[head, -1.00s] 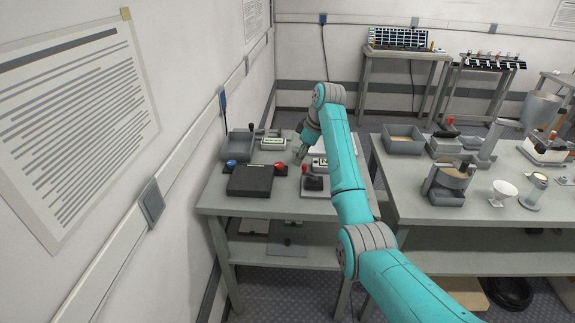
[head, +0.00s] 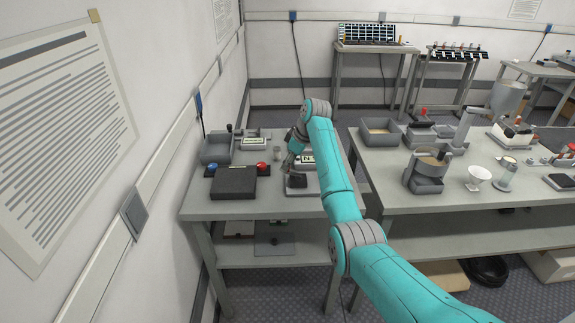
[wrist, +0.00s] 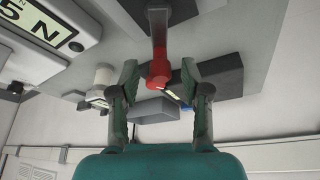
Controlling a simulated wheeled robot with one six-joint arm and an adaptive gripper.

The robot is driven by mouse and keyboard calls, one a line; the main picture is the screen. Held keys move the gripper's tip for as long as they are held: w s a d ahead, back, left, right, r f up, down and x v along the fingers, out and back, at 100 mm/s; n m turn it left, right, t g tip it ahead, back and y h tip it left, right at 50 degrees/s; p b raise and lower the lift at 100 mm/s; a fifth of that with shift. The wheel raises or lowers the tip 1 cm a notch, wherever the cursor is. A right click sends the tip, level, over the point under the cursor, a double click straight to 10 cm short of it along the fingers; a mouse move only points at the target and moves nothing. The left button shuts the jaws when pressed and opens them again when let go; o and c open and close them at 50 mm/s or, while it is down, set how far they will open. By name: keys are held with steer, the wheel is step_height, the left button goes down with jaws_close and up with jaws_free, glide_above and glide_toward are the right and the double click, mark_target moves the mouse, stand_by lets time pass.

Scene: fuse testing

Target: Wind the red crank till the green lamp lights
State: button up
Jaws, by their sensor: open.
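The red crank handle (wrist: 160,62) shows in the wrist view at the end of a grey stem. It stands between the two fingers of my gripper (wrist: 159,74), which are open with a gap on each side. In the head view my gripper (head: 294,160) is low over the small crank unit with a dark block (head: 297,181), near the table's front. The red handle is hidden there by my gripper. I cannot make out a green lamp in either view.
A black box (head: 233,182) with a blue and a red button stands left of the crank. A grey bin (head: 215,149) is behind it. A second table (head: 395,183) with instruments is at right.

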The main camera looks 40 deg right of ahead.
steer(key=shift+w+a+f, duration=0.1)
steer(key=shift+w+f, duration=0.05)
steer(key=shift+f, duration=0.35)
jaws_close()
steer(key=shift+w+m, duration=0.1)
steer(key=shift+m, duration=0.2)
